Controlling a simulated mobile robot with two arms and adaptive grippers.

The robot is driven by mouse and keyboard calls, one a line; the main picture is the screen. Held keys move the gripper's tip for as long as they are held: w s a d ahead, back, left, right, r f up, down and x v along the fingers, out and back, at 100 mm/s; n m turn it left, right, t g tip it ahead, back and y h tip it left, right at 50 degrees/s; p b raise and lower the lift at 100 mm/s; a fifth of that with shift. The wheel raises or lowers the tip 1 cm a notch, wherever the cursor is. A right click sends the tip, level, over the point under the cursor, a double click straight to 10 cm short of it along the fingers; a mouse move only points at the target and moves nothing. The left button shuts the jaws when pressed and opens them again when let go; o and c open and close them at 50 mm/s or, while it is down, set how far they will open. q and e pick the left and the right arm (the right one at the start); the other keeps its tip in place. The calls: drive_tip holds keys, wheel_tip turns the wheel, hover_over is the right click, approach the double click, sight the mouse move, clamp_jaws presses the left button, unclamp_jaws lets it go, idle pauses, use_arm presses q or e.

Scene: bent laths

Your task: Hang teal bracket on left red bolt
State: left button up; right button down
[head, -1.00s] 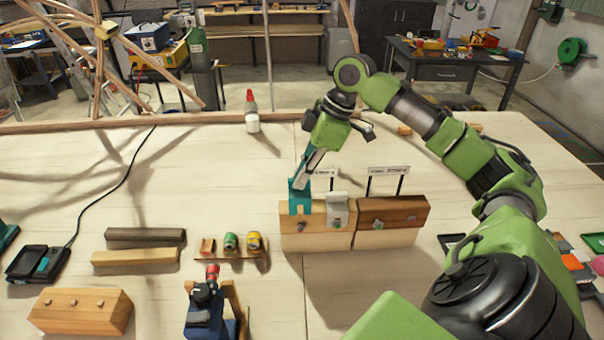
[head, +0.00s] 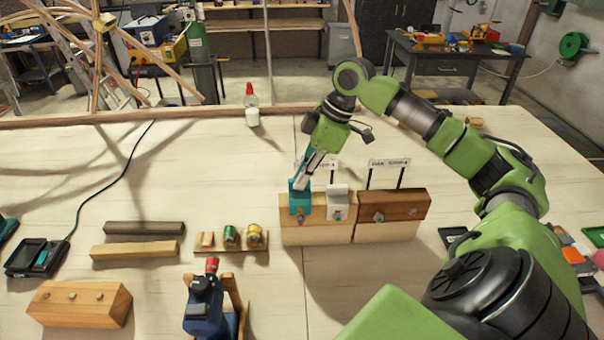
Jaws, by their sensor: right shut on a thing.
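The teal bracket (head: 299,203) is in front of the left part of the light wooden block (head: 317,232). My right gripper (head: 308,176) is shut on its upper part, reaching down from above and behind. A small bolt head (head: 300,218) shows at the bracket's lower edge. I cannot tell whether the bracket hangs on it or only lies against it. A pale grey bracket (head: 338,203) sits to the right on the same block, with a bolt at its lower part. My left gripper is not in view.
A darker wooden block (head: 405,207) with one bolt and a sign stands right of the light one. A rack of small coloured cylinders (head: 231,243), a blue drill (head: 205,306) and wooden bars (head: 137,250) lie to the left. A white bottle (head: 252,112) stands behind.

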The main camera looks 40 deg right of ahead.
drive_tip(key=shift+f+b, duration=0.4)
drive_tip(key=shift+f, duration=0.95)
idle(0.6)
drive_tip(key=c, duration=2)
unclamp_jaws()
drive_tip(key=shift+c, duration=0.2)
wheel_tip(320, 180, up, 7)
drive_tip(key=p, duration=0.8)
drive_tip(key=shift+r, duration=0.1)
drive_tip(key=shift+a, duration=0.1)
